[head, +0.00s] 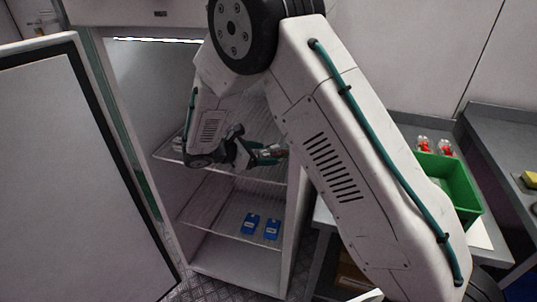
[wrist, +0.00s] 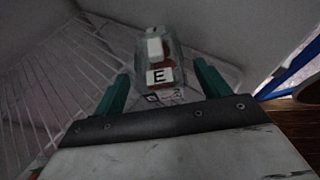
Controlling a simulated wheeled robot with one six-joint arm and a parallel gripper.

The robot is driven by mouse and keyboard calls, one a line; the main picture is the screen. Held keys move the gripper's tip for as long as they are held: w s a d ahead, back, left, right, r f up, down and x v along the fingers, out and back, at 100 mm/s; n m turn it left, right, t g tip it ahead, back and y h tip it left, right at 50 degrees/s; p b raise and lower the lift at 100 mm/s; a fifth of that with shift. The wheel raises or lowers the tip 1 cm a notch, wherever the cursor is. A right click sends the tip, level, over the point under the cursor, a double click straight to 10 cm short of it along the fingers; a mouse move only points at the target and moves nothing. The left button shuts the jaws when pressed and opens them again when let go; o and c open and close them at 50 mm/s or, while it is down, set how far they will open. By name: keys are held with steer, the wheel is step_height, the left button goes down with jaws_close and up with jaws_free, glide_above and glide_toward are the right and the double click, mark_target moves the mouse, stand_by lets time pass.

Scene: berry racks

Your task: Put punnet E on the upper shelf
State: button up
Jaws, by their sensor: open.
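Punnet E (wrist: 160,54) is a clear punnet with red contents and a white label marked E. In the wrist view it sits just ahead of my gripper (wrist: 161,78), between the two green fingers. The fingers are open, with gaps showing at both sides of the punnet. The upper shelf (head: 170,154) is a wire rack inside the open white cabinet, and its wires (wrist: 62,62) also show in the wrist view. In the head view my gripper (head: 262,152) is inside the cabinet at that shelf's level. Whether the punnet's base rests on the wires is hard to tell.
Two blue boxes (head: 250,223) (head: 272,229) are on the lower wire shelf (head: 205,211). The cabinet door (head: 75,180) stands open at left. A green crate (head: 455,182) and two red-filled punnets (head: 424,144) (head: 446,148) are on the right-hand bench.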

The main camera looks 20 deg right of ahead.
steer(key=v, duration=0.9)
